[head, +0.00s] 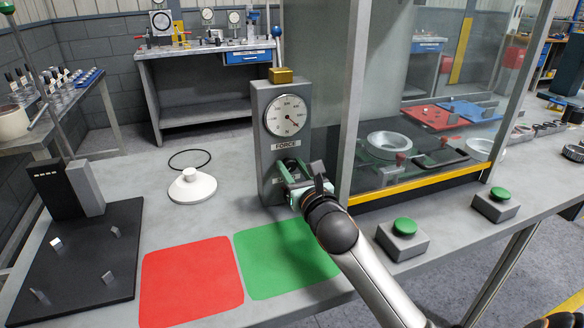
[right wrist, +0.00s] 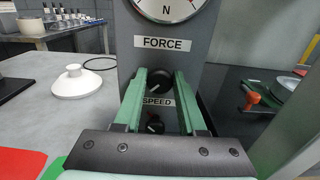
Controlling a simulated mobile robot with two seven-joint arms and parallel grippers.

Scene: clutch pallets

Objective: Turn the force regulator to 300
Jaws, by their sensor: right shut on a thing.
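The force regulator is a black knob (right wrist: 160,82) under the FORCE label on a grey column (head: 264,160). My right gripper (head: 290,172) is shut on this knob, with a green finger on each side of it in the right wrist view (right wrist: 160,78). A round white dial (head: 286,115) sits above the label; its needle points to the lower right, but the numbers are too small to read. A smaller black knob (right wrist: 155,125) is below the SPEED label, between the fingers and not gripped. My left gripper is not in view.
A glass guard with a yellow lower edge (head: 420,186) stands right of the column. Two green buttons (head: 404,226) are at the front right. Red (head: 190,280) and green (head: 285,256) mats, a white cone-shaped part (head: 192,188) and a black fixture plate (head: 85,265) lie to the left.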

